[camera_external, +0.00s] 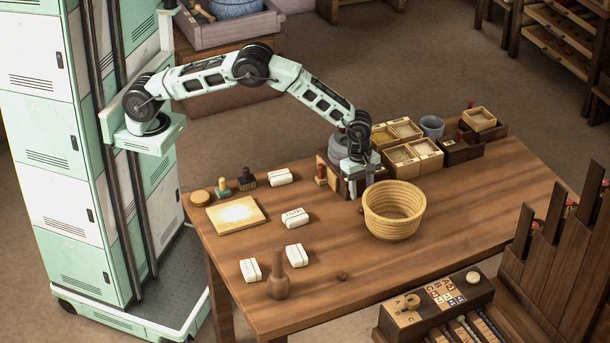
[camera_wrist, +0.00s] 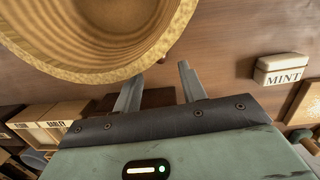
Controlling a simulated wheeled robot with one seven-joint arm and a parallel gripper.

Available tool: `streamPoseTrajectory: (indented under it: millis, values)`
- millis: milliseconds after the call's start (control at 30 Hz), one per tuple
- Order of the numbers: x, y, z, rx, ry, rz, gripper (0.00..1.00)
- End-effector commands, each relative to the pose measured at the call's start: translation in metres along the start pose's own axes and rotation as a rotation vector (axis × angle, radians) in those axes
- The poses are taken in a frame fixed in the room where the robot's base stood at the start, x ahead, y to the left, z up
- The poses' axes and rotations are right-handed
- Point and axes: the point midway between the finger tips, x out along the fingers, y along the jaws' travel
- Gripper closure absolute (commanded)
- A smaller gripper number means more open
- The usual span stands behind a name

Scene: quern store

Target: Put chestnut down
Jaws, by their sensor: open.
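My gripper (camera_external: 360,188) is open, pointing down just left of the woven basket (camera_external: 393,224). Its two fingers also show in the wrist view (camera_wrist: 160,76), apart, with nothing visible held between them. The basket's rim (camera_wrist: 125,70) fills the upper left of the wrist view. A small brown round thing (camera_external: 342,276), possibly a chestnut, lies on the bare table near the front. A small dark brown spot (camera_external: 361,209) shows on the table just below my fingers, beside the basket; it is too small to identify for sure.
The wooden table (camera_external: 440,250) holds white labelled blocks, one marked MINT (camera_wrist: 281,69), a pale board (camera_external: 236,214) and a brown bottle-shaped object (camera_external: 278,277). Grain boxes (camera_external: 414,157) stand behind the basket. The table right of the basket is clear.

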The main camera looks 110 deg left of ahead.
Motion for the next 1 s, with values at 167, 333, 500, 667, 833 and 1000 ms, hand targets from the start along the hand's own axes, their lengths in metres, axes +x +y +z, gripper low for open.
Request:
streamPoseTrajectory:
  millis: [167, 333, 500, 667, 833, 1000]
  values:
    - [-0.036, 0.000, 0.000, 0.000, -0.001, 0.001, 0.59]
    - [-0.058, 0.000, 0.000, 0.000, 0.000, 0.000, 0.59]
    - [-0.065, 0.000, -0.001, 0.000, 0.001, -0.001, 0.59]
    - [-0.081, 0.004, -0.020, 0.064, 0.015, 0.013, 0.59]
    - [-0.132, 0.006, -0.103, 0.339, 0.081, 0.041, 0.59]
    - [-0.185, -0.023, -0.216, 0.725, 0.160, 0.026, 0.59]
